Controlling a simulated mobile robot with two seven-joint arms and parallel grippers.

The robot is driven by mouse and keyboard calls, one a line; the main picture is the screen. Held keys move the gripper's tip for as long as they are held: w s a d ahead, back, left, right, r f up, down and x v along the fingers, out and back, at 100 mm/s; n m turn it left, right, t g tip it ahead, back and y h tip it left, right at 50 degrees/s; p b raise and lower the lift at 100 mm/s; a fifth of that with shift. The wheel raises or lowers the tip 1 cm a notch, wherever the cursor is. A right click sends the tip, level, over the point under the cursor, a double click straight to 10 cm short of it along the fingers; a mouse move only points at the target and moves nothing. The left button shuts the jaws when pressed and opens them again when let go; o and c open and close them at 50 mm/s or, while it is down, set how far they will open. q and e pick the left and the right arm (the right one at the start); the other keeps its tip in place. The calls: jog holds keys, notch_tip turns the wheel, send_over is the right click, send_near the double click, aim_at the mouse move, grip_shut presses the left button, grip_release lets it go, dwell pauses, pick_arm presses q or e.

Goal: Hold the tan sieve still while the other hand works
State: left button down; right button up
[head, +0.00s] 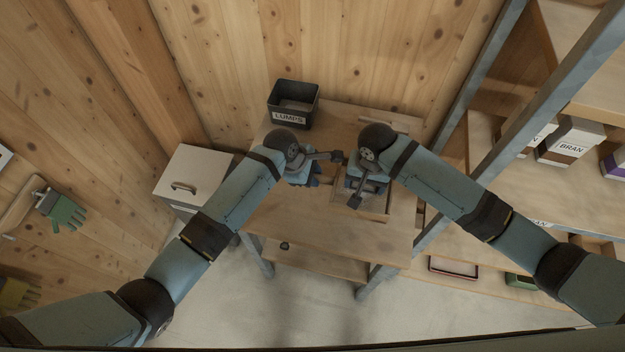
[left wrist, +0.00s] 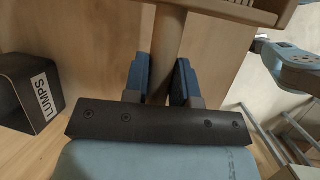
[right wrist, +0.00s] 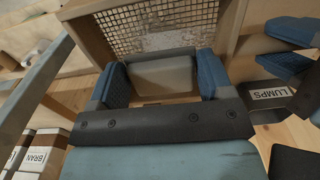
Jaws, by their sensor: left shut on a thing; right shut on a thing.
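The tan sieve has a wooden frame and a wire mesh (right wrist: 150,28) that shows in the right wrist view, with a pale patch on the mesh. Its round wooden handle (left wrist: 168,45) runs between the blue fingers of my left gripper (left wrist: 162,80), which is shut on it. In the left wrist view the sieve's frame (left wrist: 240,10) is at the top edge. My right gripper (right wrist: 165,78) is shut on a grey-beige block (right wrist: 163,78) at the near side of the mesh. I cannot tell whether the block touches the mesh. In the head view my arms hide much of the sieve.
A black bin marked LUMPS (head: 293,103) stands at the table's back left corner. The wooden table (head: 275,215) has bare room at its front left. A white cabinet (head: 192,172) stands at the left. Shelves with BRAN boxes (head: 570,140) stand at the right.

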aim_at(317, 197)
dwell(0.3)
pick_arm(q)
jog(key=shift+f, duration=4.7)
jog(key=shift+f, duration=0.25)
jog(key=shift+c, duration=2.3)
grip_release()
jog(key=shift+r, duration=0.25)
jog(key=shift+r, duration=0.35)
jog(key=shift+f, duration=0.25)
jog(key=shift+f, duration=0.35)
